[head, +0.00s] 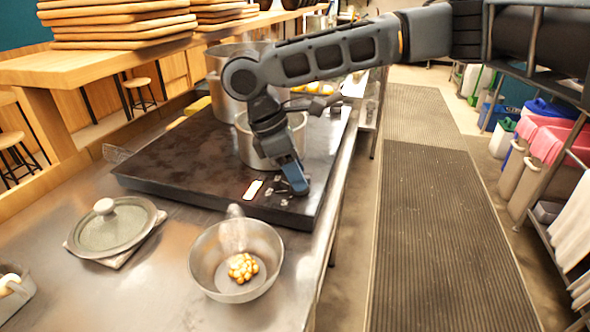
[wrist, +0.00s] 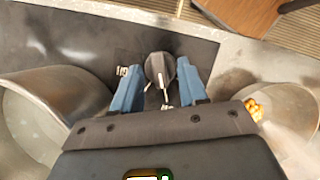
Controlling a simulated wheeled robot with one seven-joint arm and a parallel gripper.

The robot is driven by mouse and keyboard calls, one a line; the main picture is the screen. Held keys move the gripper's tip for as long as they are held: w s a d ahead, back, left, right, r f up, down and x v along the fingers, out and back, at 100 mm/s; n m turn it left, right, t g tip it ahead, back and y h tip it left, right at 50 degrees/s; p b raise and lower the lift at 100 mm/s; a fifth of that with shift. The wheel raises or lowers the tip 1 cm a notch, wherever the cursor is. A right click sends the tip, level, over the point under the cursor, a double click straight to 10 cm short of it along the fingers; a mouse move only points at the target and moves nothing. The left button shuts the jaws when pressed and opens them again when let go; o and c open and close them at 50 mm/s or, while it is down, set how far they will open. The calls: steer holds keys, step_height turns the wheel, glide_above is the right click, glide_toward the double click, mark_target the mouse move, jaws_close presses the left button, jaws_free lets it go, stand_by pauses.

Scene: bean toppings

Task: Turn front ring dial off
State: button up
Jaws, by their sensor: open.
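The dial (wrist: 160,70) is a dark round knob with a pale pointer line, on the edge of the black cooktop. In the wrist view it sits between my two blue fingers, with a gap visible on each side. My gripper (wrist: 157,66) is open and points down over the dial. In the head view my gripper (head: 295,178) is low at the front right corner of the black cooktop (head: 190,165), and it hides most of the dial there. I cannot tell the dial's setting.
A metal pot (head: 244,150) stands on the cooktop close behind my gripper, with a larger pot (head: 217,75) farther back.

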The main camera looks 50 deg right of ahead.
steer(key=shift+c, duration=0.3)
jaws_close()
steer(key=shift+a+n+p, duration=0.1)
steer(key=shift+n+p, duration=0.2)
steer(key=shift+r+n+t+p, duration=0.15)
steer(key=shift+n+t+p, duration=0.15)
steer(key=shift+n+p, duration=0.15)
steer(key=shift+s+a+n+t+h+p, duration=0.15)
steer(key=shift+n+t+h+p, duration=0.2)
steer(key=shift+n+p, duration=0.65)
steer(key=n+t, duration=0.1)
steer(key=n, duration=0.1)
steer(key=n+t+p, duration=0.1)
steer(key=n, duration=0.2)
steer(key=shift+s+n+h, duration=0.15)
steer(key=shift+n+h, duration=0.1)
steer(key=shift+h, duration=0.1)
